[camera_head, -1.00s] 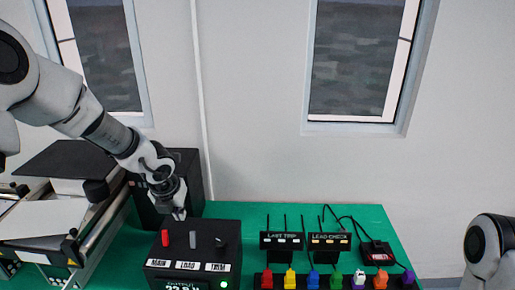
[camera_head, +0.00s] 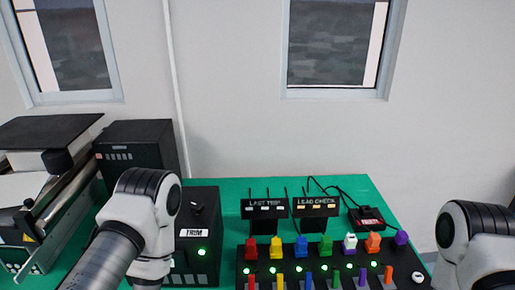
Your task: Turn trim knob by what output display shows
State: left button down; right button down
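The black control box (camera_head: 203,222) stands on the green table, with a black trim knob (camera_head: 195,206) on top above a white TRIM label (camera_head: 191,233). A green light (camera_head: 202,252) glows on its front. My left arm covers the box's left part, so the MAIN and LEAD labels, the red and grey knobs and the output display are hidden. My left gripper cannot be made out; only arm links show. My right arm is at the right edge, and its gripper is out of frame.
A black panel (camera_head: 330,262) with several coloured plugs and lit green lamps stands at the front right. Behind it are the LAST TRIP sign (camera_head: 265,207) and LEAD CHECK sign (camera_head: 316,206). A conveyor (camera_head: 45,225) and a dark box (camera_head: 140,152) stand left. Green table (camera_head: 235,200) is bare behind the control box.

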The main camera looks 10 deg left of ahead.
aim_at(197, 207)
jog(key=u, duration=1)
